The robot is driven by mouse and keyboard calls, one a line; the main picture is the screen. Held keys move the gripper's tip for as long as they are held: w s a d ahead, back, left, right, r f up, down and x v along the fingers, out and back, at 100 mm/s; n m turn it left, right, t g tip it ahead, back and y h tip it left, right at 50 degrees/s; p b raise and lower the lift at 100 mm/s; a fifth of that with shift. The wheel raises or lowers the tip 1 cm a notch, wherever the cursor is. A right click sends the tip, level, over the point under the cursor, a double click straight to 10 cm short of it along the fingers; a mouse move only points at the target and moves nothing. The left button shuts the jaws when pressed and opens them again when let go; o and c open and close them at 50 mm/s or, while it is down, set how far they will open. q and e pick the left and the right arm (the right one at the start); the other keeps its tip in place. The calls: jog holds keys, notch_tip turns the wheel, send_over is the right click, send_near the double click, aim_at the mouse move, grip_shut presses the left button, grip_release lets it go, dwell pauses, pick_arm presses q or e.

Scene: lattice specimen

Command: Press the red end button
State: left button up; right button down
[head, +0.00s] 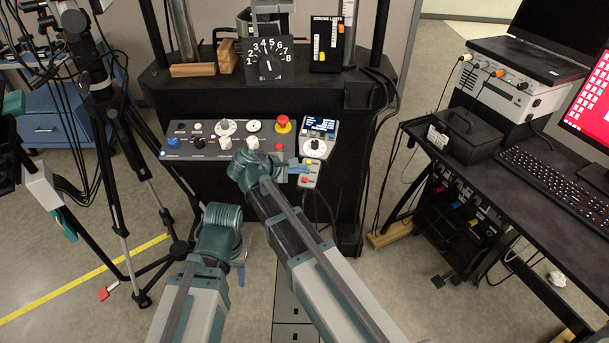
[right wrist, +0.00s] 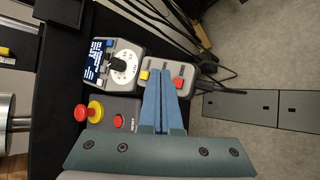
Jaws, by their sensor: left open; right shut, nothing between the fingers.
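A small grey box (head: 311,181) with a red button and a yellow button hangs at the panel's right end; the right wrist view shows its red button (right wrist: 178,83) and yellow button (right wrist: 144,75). The control panel also has a red mushroom button (head: 282,124) on a yellow base and a small flat red button (right wrist: 119,121). Which one is the end button I cannot tell. My right gripper (right wrist: 157,75) is shut and empty, its blue fingertips over the small box between its buttons; contact cannot be told. My left gripper (head: 241,272) is open, low in front of the panel, its fingers mostly hidden.
A handheld unit with a screen (head: 320,125) and dial stands just above the small box. Knobs cover the sloped control panel (head: 190,147). Cables hang to its right. A black desk (head: 500,185) with a keyboard stands at right, a tripod (head: 110,120) at left.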

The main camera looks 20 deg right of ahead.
jog(key=shift+s+a+r+p, duration=0.1)
jog(key=shift+s+r+p, duration=0.1)
jog(key=shift+r+p, duration=0.35)
jog(key=shift+s+r+p, duration=0.15)
jog(key=shift+r+p, duration=0.2)
jog(key=shift+r, duration=0.35)
jog(key=s+f+m+g+y, duration=0.2)
jog(key=s+f+m+y, duration=0.35)
jog(key=s, duration=0.35)
jog(key=s+f+m+g+y, duration=0.2)
jog(key=s+f+m+y, duration=0.2)
jog(key=s+m, duration=0.3)
jog(key=s+a+r+n+g+p, duration=0.1)
jog(key=s+a+r+n+p, duration=0.3)
jog(key=s+a+r+p, duration=0.3)
jog(key=a+r+h+p, duration=0.1)
jog(key=a+r+p, duration=0.2)
jog(key=a+r, duration=0.1)
jog(key=shift+s+a+g+p, duration=0.2)
jog(key=shift+a+g+p, duration=0.1)
jog(key=shift+a+p, duration=0.15)
jog(key=c, duration=1.5)
grip_release()
jog(key=shift+n, duration=0.25)
jog(key=shift+c, duration=0.2)
